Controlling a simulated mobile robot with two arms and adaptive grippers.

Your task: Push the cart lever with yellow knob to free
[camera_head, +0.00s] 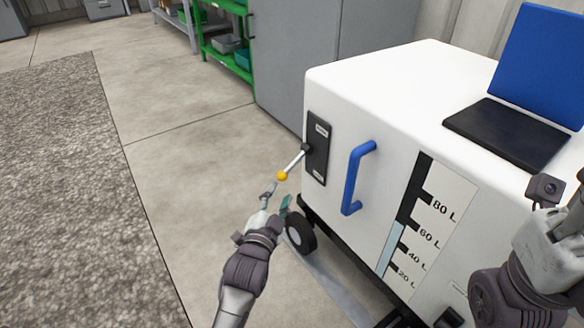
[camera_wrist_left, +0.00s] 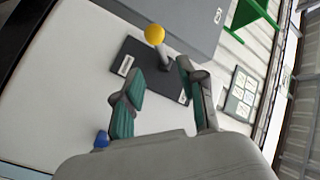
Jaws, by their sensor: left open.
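The white cart (camera_head: 400,95) has a dark lever plate (camera_head: 318,148) on its side panel. A lever with a yellow knob (camera_head: 282,176) sticks out from the plate, its knob end pointing down and left. My left gripper (camera_head: 277,196) is just below the knob, open and empty. In the left wrist view the yellow knob (camera_wrist_left: 154,34) is beyond the open fingers (camera_wrist_left: 160,80), apart from them. My right arm (camera_head: 535,265) shows at the right edge; its fingers are not clearly visible.
A blue handle (camera_head: 357,178) and a litre scale (camera_head: 405,225) are on the cart's panel, right of the lever. A cart wheel (camera_head: 300,232) is right of my left gripper. A blue laptop-like screen (camera_head: 540,65) stands on top. Open floor (camera_head: 160,190) lies to the left.

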